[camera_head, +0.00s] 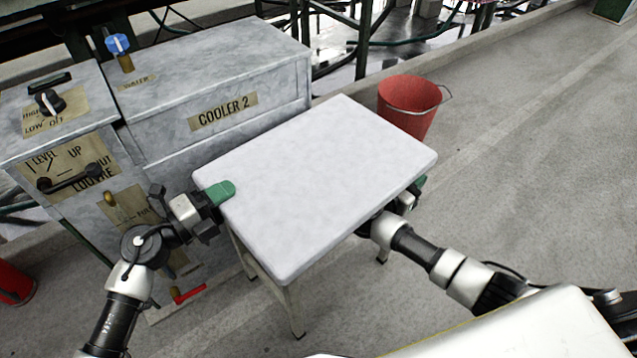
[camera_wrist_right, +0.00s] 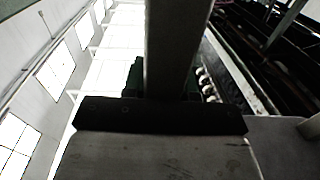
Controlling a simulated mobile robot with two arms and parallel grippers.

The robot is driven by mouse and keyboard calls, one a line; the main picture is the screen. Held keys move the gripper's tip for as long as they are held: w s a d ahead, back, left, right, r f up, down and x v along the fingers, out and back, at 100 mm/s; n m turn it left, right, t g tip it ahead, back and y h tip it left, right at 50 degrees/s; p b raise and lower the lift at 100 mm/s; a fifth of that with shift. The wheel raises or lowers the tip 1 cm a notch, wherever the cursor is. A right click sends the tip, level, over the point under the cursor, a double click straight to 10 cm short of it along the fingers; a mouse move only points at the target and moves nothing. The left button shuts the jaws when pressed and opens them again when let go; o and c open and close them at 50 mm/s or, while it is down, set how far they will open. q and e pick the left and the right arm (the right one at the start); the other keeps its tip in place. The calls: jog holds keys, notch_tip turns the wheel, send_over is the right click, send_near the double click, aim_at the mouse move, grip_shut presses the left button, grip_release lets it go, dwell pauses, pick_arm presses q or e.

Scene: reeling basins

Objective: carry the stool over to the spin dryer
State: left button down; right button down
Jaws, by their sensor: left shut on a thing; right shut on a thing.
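The stool (camera_head: 315,180) has a pale, flat rectangular seat and light legs. It is in the middle of the head view, in front of the grey cooler cabinet. My left gripper (camera_head: 222,191) is shut on the seat's left edge, with a green fingertip pad showing on top. My right gripper (camera_head: 412,192) is at the seat's right edge, mostly hidden beneath it. In the right wrist view a pale bar of the stool (camera_wrist_right: 172,50) runs between the dark jaw and green pads. No spin dryer can be made out.
The grey cabinet labelled COOLER 2 (camera_head: 215,75) stands just behind and left of the stool. A red bucket (camera_head: 408,103) is behind the stool's right corner. Another red container (camera_head: 14,285) is at the far left. Bare concrete floor (camera_head: 540,150) lies open to the right.

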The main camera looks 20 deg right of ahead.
pick_arm(q)
jog(key=shift+f, duration=0.1)
jog(key=shift+w+r+p, duration=0.1)
jog(key=shift+r+p, duration=0.5)
jog(key=shift+r, duration=0.15)
jog(key=shift+r+p, duration=1.95)
jog(key=shift+r, duration=0.15)
